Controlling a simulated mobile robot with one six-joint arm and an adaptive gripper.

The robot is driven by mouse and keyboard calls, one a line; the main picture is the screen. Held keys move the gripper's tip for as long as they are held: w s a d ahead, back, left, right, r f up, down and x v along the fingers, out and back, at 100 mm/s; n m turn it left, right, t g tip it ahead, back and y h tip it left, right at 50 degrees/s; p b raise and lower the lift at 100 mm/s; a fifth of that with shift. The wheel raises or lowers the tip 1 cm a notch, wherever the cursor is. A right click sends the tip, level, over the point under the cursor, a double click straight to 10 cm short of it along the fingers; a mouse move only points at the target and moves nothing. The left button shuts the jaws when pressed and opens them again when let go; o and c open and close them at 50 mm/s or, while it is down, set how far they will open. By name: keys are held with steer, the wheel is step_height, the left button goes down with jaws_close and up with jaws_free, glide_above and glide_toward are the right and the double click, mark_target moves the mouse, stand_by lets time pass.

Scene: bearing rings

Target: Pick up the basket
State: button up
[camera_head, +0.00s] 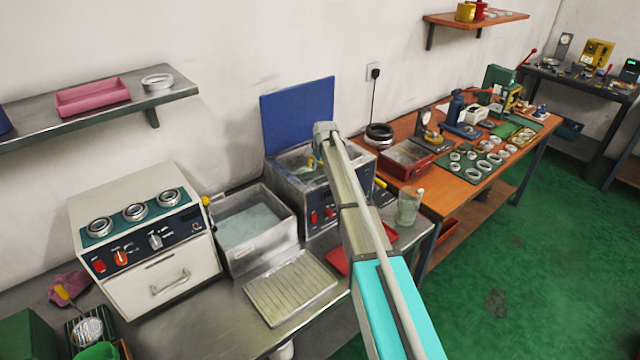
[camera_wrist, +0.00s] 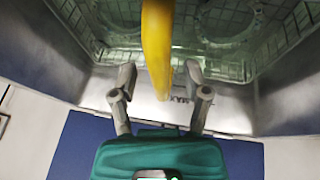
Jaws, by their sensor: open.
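The basket (camera_wrist: 215,45) is a pale green wire-like basket inside the steel tank of the cleaner. Its thick yellow handle (camera_wrist: 157,35) rises toward the camera in the wrist view. In the head view only a small piece of yellow handle (camera_head: 312,162) shows beside my arm's end, which hides much of the basket. My gripper (camera_wrist: 158,76) is open, with one finger on each side of the handle. Both fingers look apart from it. Contact with the handle cannot be seen.
The cleaner (camera_head: 322,215) has red knobs and a raised blue lid (camera_head: 297,112) behind it. A water-filled basin (camera_head: 250,228) and a ribbed drain tray (camera_head: 290,287) stand at its left. A glass beaker (camera_head: 408,207) and red tray (camera_head: 340,262) are near its right front.

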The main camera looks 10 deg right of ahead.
stand_by(0.4)
jaws_close()
